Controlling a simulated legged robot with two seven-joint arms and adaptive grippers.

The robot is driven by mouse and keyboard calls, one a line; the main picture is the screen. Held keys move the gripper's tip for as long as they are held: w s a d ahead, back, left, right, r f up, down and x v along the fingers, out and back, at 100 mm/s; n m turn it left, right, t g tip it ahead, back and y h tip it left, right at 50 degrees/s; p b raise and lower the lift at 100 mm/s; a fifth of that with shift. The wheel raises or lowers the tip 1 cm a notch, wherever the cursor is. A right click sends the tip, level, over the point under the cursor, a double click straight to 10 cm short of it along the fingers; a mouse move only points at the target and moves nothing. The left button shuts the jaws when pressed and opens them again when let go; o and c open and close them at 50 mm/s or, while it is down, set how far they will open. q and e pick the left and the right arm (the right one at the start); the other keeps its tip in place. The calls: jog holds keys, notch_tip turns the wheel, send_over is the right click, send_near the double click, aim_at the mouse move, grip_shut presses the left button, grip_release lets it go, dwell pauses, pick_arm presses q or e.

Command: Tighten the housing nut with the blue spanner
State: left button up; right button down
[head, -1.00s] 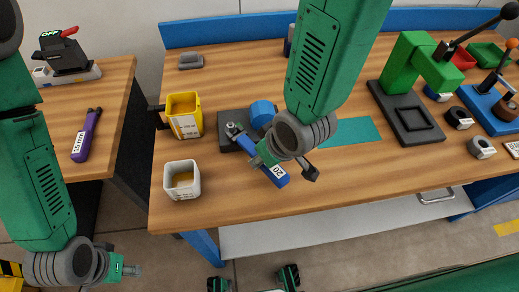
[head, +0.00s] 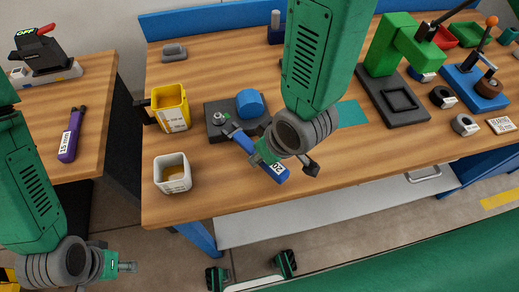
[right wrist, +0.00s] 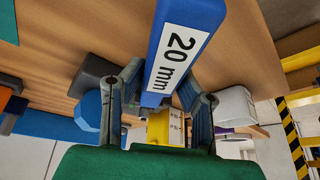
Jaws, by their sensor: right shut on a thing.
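The blue spanner (head: 243,141), labelled 20 mm, is in my right gripper (right wrist: 158,98), which is shut on its handle; the handle also fills the middle of the right wrist view (right wrist: 182,42). The housing (head: 213,132) is a dark block on the bench with a blue dome (head: 250,103) on it. The grey housing nut (head: 219,118) shows at the block's left side. The spanner's open end lies just right of and below the nut; contact cannot be told. My left gripper (head: 127,267) is low at the left, off the bench, apparently empty; its opening is unclear.
A yellow bin (head: 170,108) and a white bin (head: 173,174) stand left of the housing. A purple 15 mm tool (head: 71,135) lies on the side table. A green press (head: 392,45) stands at the right. The bench front between the white bin and press is mostly clear.

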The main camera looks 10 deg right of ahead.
jog(key=shift+r, duration=0.1)
notch_tip(320, 180, up, 5)
jog(key=p, duration=0.4)
jog(key=shift+p, duration=0.4)
